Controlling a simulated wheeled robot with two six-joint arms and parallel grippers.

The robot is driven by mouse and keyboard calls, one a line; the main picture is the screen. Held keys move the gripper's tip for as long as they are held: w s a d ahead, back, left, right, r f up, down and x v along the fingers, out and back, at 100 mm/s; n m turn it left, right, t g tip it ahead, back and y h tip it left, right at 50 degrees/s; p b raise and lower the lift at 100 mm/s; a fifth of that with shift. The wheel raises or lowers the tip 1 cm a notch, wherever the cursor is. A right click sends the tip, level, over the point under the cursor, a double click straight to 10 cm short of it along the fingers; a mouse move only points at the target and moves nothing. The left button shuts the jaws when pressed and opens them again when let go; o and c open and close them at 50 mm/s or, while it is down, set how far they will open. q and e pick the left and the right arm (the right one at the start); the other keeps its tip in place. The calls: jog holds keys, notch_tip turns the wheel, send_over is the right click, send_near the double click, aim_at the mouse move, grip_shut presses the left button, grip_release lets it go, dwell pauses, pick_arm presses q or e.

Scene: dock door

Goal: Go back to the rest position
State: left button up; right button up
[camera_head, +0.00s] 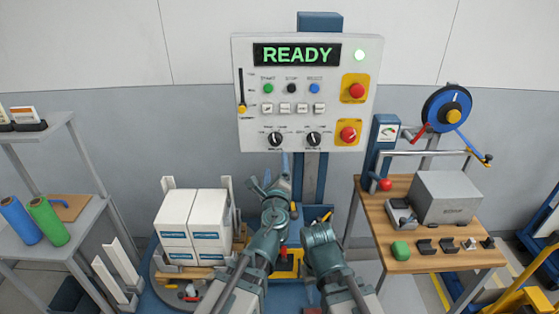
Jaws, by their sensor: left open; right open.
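My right gripper (318,234) is lower and to the right, above the blue base. Its fingers are mostly hidden behind its wrist, and no held object shows. Both arms reach in from the bottom middle, close to each other.
White boxes (190,220) stand stacked on a pallet left of my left arm. A wooden-topped bench (425,262) with a grey box (447,198) stands right. A grey shelf (85,235) with blue and green rolls stands far left.

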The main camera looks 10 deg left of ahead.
pick_arm(q)
jog(key=shift+s, duration=0.35)
jog(key=shift+a+f, duration=0.1)
jog(key=s+a+f+n+g+y, duration=0.2)
jog(key=s+a+f+n+g, duration=0.15)
jog(key=f+n, duration=0.3)
jog(key=s+a+f+n+g+y, duration=0.2)
jog(key=s+f+n+g, duration=0.3)
jog(key=n, duration=0.3)
jog(key=s+d+f+n+g+h, duration=0.2)
jog(key=s+d+f+n+g, duration=0.1)
jog(key=s, duration=0.5)
jog(key=s+d+f+n+g+h, duration=0.2)
jog(key=s+d+f+n+g, duration=0.1)
jog(key=s+d+f+g, duration=0.2)
jog(key=s+f+g, duration=0.1)
jog(key=s+f, duration=0.1)
jog(key=s, duration=0.1)
jog(key=shift+g+h, duration=0.3)
jog(key=shift+g, duration=0.05)
jog(key=shift+f+n, duration=0.1)
jog(key=shift+n, duration=0.15)
